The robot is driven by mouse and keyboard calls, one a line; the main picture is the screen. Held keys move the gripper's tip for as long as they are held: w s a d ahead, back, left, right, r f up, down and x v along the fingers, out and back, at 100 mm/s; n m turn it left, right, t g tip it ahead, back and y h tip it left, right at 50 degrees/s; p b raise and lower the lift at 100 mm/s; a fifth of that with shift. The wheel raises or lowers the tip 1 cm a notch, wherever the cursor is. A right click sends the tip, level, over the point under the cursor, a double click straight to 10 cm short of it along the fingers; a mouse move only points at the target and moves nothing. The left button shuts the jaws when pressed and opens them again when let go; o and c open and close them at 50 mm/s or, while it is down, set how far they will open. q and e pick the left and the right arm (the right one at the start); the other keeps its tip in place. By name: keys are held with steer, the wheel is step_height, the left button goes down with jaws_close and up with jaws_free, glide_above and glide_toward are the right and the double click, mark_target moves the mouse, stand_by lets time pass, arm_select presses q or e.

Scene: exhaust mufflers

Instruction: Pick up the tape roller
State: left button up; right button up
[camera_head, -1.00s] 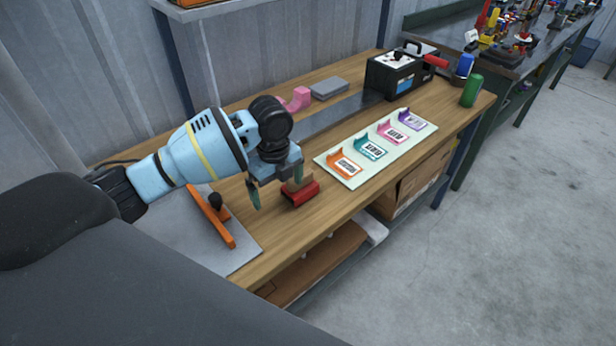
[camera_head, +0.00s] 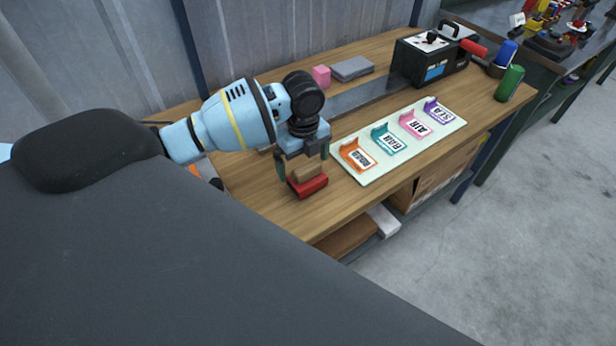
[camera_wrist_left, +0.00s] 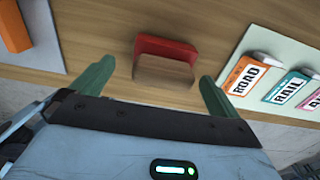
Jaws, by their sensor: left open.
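The tape roller (camera_head: 309,187) appears to be the red piece with a brown block-like part, lying on the wooden workbench (camera_head: 262,207) near its front edge. My left gripper (camera_head: 303,165) is open and empty just above it. Its two green fingers stand on either side of the brown part in the head view. In the left wrist view the tape roller (camera_wrist_left: 165,62) lies between and beyond the open fingertips (camera_wrist_left: 157,75), apart from both. My right gripper is not in view.
A pale board (camera_head: 375,176) with several coloured label holders lies right of the roller. Behind are a pink block (camera_head: 321,76), a grey block (camera_head: 352,68) and a black box (camera_head: 425,65). A green can (camera_head: 509,83) stands at the right end. An orange bar (camera_wrist_left: 14,27) lies left.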

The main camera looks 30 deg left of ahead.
mark_target(307, 176)
arm_select(q)
steer(key=shift+f, duration=0.2)
steer(key=f, duration=0.5)
steer(key=shift+w+d, duration=0.15)
steer(key=shift+d, duration=0.25)
steer(key=c, duration=1.1)
steer(key=shift+r, duration=0.1)
